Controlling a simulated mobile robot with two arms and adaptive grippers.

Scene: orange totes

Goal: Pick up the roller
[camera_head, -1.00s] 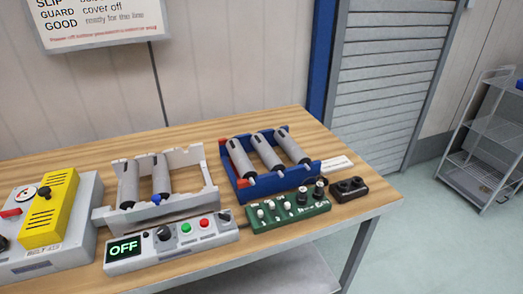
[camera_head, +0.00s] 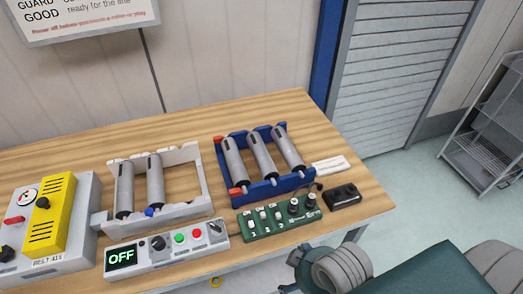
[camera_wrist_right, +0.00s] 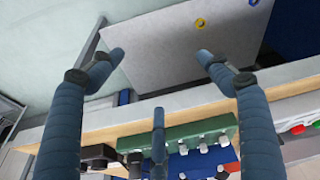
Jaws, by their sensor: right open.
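Three grey rollers lie side by side in a blue rack (camera_head: 270,191) at the right of the bench: a left roller (camera_head: 235,161), a middle roller (camera_head: 262,157) and a right roller (camera_head: 289,150). Two more grey rollers, a left one (camera_head: 124,190) and a right one (camera_head: 155,179), sit in a pale grey frame (camera_head: 188,153) with an empty space at its right. My right gripper (camera_wrist_right: 160,58) is open and empty in the right wrist view, near the bench's front edge. Its arm shows at the lower right of the head view. My left gripper is out of view.
A control box reading OFF (camera_head: 122,257), a green switch panel (camera_head: 279,222) and a black block (camera_head: 342,196) line the bench front. A grey machine with a yellow cover (camera_head: 50,214) stands left. A yellow ring (camera_wrist_right: 200,23) lies below the bench.

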